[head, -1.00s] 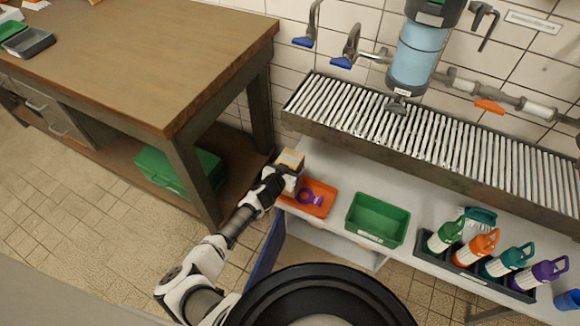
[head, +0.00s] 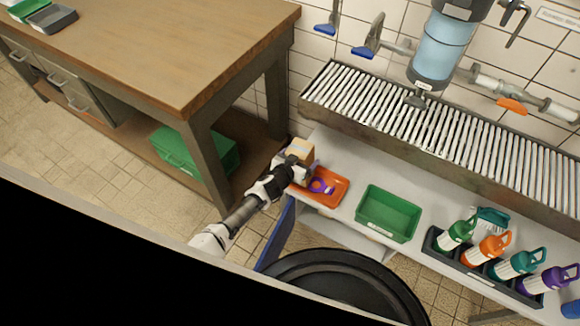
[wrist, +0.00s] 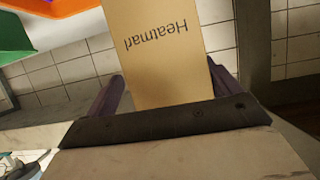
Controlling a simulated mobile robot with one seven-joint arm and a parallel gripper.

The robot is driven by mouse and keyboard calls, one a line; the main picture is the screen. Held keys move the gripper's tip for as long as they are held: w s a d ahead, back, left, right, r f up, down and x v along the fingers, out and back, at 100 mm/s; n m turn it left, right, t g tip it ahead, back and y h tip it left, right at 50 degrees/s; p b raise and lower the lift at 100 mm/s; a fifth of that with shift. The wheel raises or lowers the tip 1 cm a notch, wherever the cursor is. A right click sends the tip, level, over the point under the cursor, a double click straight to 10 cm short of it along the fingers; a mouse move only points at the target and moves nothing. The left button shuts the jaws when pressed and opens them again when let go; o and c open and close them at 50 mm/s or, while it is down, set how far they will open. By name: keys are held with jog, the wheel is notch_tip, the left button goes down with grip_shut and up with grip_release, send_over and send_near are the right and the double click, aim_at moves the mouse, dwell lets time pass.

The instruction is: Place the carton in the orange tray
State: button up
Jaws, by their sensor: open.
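The carton (head: 301,149) is a tan box at the left end of the white shelf, just behind and left of the orange tray. The orange tray (head: 337,197) is shallow and holds a purple item (head: 320,186). My gripper (head: 296,163) is at the carton, left of the tray, and partly hides it. In the wrist view the carton (wrist: 165,60), with printed lettering, lies between my open fingers (wrist: 167,90). I cannot tell whether they touch it. The orange tray's edge (wrist: 50,8) shows at the upper left there. The carton's base is hidden.
A green tray (head: 388,213) sits right of the orange one, then a dark rack (head: 440,251) of several bottles. A slatted metal drain (head: 400,105) overhangs the shelf behind. A wooden workbench (head: 150,40) stands left. A black round bin (head: 345,285) is in front.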

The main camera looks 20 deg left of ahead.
jog(key=v, duration=0.9)
jog(key=shift+s+r, duration=0.1)
jog(key=shift+s, duration=0.05)
